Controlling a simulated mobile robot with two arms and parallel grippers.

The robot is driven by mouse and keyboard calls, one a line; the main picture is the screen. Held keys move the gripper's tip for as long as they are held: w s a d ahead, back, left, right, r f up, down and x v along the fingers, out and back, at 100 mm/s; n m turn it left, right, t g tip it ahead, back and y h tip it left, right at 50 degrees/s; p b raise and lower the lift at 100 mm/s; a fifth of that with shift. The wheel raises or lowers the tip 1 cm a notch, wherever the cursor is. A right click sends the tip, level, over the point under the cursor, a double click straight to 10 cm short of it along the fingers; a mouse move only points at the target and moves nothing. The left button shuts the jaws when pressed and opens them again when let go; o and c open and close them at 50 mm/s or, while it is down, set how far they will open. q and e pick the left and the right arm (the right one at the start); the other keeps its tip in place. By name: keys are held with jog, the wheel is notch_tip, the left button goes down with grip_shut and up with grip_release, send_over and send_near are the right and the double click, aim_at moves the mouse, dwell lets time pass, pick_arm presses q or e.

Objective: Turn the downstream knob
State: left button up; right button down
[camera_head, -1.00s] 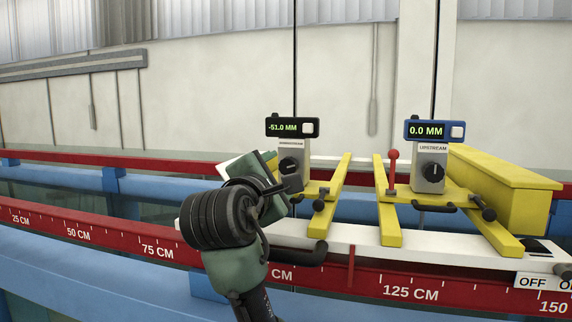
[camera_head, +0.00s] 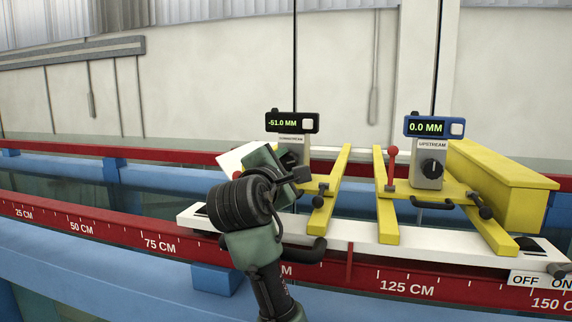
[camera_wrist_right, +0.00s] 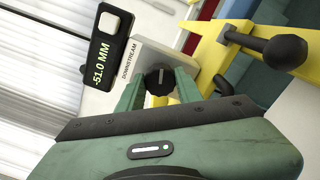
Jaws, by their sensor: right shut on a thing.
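The downstream knob (camera_wrist_right: 159,80) is a black dial on a grey box labelled DOWNSTREAM (camera_head: 290,141). In the right wrist view it sits between the fingers of my right gripper (camera_wrist_right: 158,90), which are shut on it. In the head view my right gripper (camera_head: 292,172) covers the knob. The black display (camera_head: 292,123) above the box reads -51.0 MM, and it also shows in the right wrist view (camera_wrist_right: 101,64). My left gripper is not in view.
The upstream box (camera_head: 429,165) with its blue display (camera_head: 434,127) reading 0.0 MM stands to the right. A red-knobbed lever (camera_head: 391,165) and yellow rails (camera_head: 387,215) lie between. A red scale rail (camera_head: 110,236) runs along the front.

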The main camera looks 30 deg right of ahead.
jog(key=shift+m, duration=0.8)
jog(key=c, duration=0.9)
grip_release()
jog(key=shift+c, duration=0.2)
jog(key=shift+s+a+f+b, duration=0.1)
jog(key=shift+s+a+b, duration=0.05)
jog(key=shift+b, duration=0.2)
jog(key=b+v, duration=0.3)
jog(key=v, duration=0.3)
jog(key=shift+s+a, duration=0.15)
jog(key=shift+a, duration=0.1)
jog(key=shift+s+a, duration=0.3)
jog(key=shift+a, duration=0.05)
